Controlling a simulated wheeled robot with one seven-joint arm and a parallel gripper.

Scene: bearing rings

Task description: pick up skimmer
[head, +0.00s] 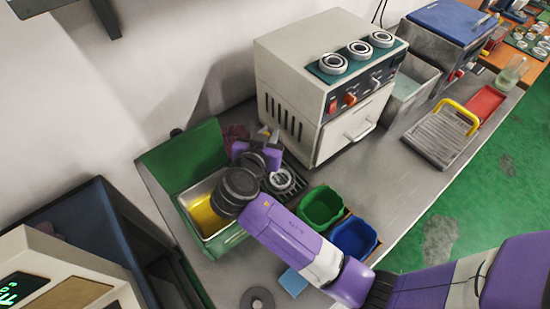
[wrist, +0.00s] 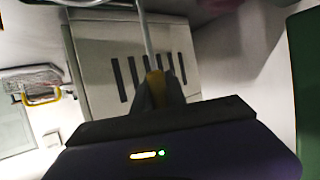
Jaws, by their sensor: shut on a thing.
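The skimmer (wrist: 146,38) shows in the wrist view as a thin metal rod with a yellow handle. My gripper (wrist: 158,90) is shut on the yellow handle, and the rod runs up out of the jaws to the top edge. In the head view my gripper (head: 268,140) is above the back of the green-walled station, beside the metal tank. My wrist and arm hide most of the skimmer there. I cannot see whether its far end touches anything.
A metal tank (head: 190,197) with yellow liquid is under my wrist. A white oven-like machine (head: 290,75) with several bearing rings on top stands behind to the right. Green (head: 321,206) and blue (head: 353,238) bins stand in front. The right counter holds a yellow-handled rack (head: 440,135).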

